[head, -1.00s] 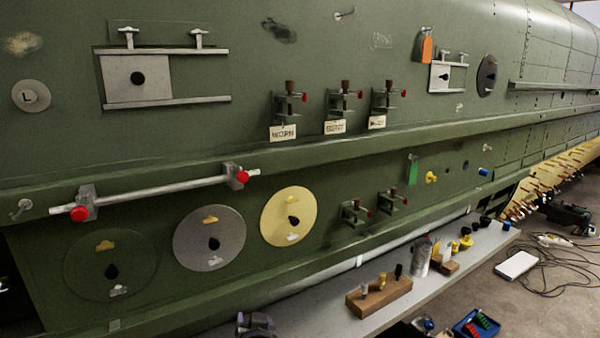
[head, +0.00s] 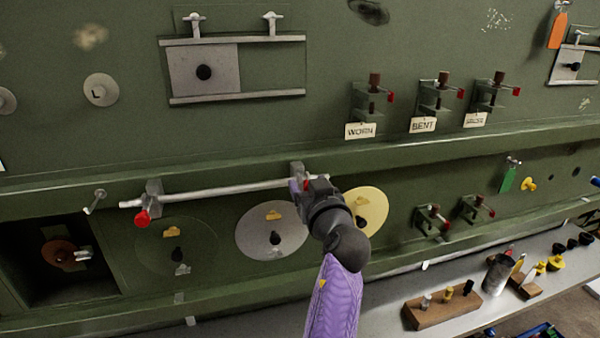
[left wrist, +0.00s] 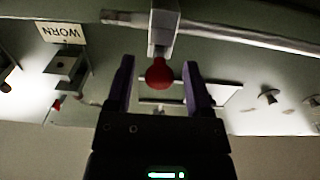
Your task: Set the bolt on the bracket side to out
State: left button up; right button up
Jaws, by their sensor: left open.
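A grey rod (head: 215,190) runs level along the green skin through two grey brackets. The left bracket (head: 153,195) has a red knob (head: 142,218) below it. My left gripper (head: 312,186) is at the right bracket (head: 297,172) and hides most of that bracket's knob. In the left wrist view, upside down, this red knob (left wrist: 159,72) lies between the two open fingers of my left gripper (left wrist: 158,64), with gaps on both sides. The bracket (left wrist: 164,22) is just beyond it. Which part is the bolt cannot be told for certain. My right gripper is not in view.
Round discs, grey (head: 262,243) and yellow (head: 374,205), sit below the rod, close to my arm. Clamps with tags (head: 360,131) stand out from the skin at upper right. A shelf (head: 385,313) with a wooden block (head: 442,308) is at lower right. A dark opening (head: 30,222) is at lower left.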

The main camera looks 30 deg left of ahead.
pick_arm(q)
jog(key=shift+w+a+f, duration=0.1)
jog(key=shift+w+a, duration=0.1)
jog(key=shift+w, duration=0.05)
jog(key=shift+s+d, duration=0.2)
jog(key=shift+c, duration=1.3)
grip_shut()
